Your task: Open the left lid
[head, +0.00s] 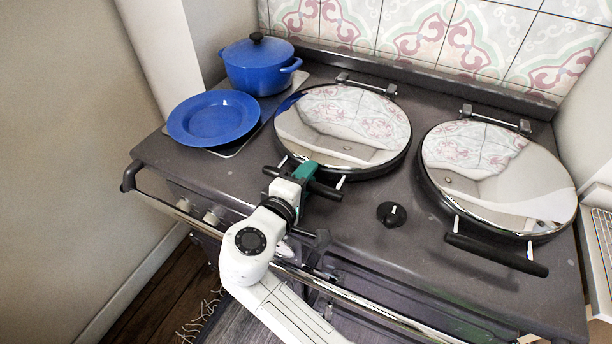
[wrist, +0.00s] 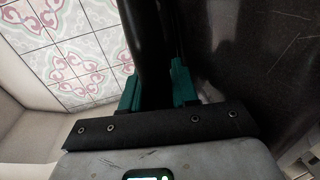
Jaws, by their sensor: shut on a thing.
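The left lid (head: 335,118) is a round mirror-like cover that lies down flat on the dark stove top. Its dark bar handle (head: 325,190) stands off the front edge on short metal posts. My gripper (head: 304,172) is at the front of this lid, with its teal fingers shut around the left part of the handle. In the wrist view the two teal fingers (wrist: 158,85) sit on either side of the black handle (wrist: 150,35). The lid's shiny face (wrist: 70,55) fills the left there, reflecting patterned tiles. The grip contact is partly hidden by the gripper body.
The right lid (head: 490,170) is also down, with its own handle (head: 495,254). A black knob (head: 391,214) sits between the lids. A blue plate (head: 213,118) and a blue pot (head: 258,68) stand left of the left lid. A tiled wall (head: 420,35) rises behind.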

